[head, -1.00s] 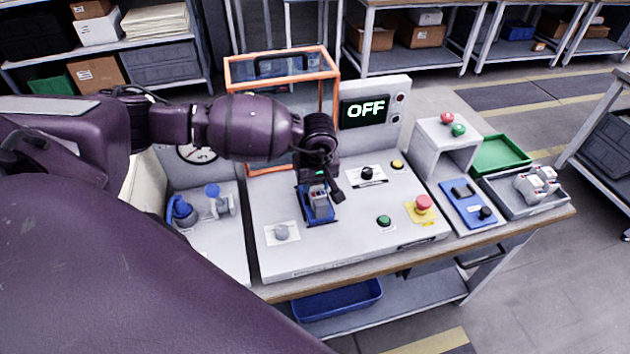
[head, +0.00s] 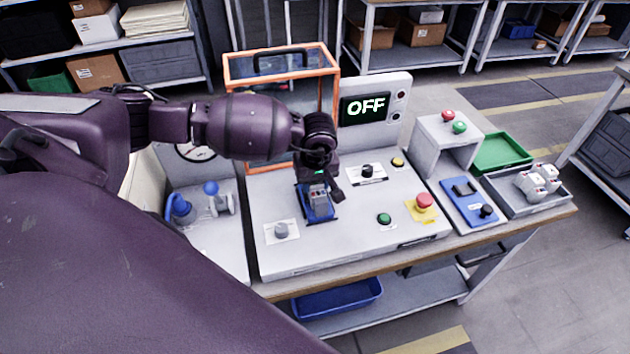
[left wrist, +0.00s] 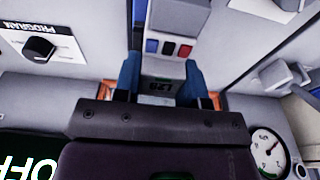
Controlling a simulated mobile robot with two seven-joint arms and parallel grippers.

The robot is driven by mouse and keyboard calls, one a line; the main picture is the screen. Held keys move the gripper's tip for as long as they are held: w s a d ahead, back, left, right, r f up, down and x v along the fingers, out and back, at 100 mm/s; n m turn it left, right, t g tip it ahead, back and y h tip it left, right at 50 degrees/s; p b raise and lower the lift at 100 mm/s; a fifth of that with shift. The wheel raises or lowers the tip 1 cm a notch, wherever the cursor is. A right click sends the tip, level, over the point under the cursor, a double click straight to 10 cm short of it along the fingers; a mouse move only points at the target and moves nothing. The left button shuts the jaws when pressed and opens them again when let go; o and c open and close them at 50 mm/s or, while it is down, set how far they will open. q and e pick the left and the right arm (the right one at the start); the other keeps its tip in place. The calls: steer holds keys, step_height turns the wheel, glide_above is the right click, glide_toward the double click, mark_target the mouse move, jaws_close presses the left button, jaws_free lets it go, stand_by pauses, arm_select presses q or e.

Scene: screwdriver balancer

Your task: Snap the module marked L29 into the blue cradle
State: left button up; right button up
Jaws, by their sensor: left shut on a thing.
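The grey module (head: 318,196) is held in my left gripper (head: 322,184) over the middle of the sloped panel. The blue cradle (head: 321,216) is on the panel, directly under and around the module in the head view. I cannot tell whether the module is seated or just above it. My right gripper is not in view.
The panel carries a black knob (head: 367,171), a green button (head: 384,218), a red emergency button (head: 424,201) and a grey knob (head: 281,230). A display (head: 365,107) reads OFF. An orange-framed guard (head: 229,75) stands behind. A grey tray (head: 555,205) with white-grey modules is at right.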

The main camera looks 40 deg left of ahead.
arm_select(q)
steer(key=shift+w+r, duration=0.1)
steer(key=shift+r, duration=0.1)
steer(key=o, duration=1.1)
steer(key=shift+r, duration=0.15)
step_height(320, 180, up, 10)
steer(key=s+d, duration=0.1)
steer(key=shift+d+r, duration=0.15)
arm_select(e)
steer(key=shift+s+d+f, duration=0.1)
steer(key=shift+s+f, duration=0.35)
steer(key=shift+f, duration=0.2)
arm_select(q)
steer(key=shift+s, duration=0.1)
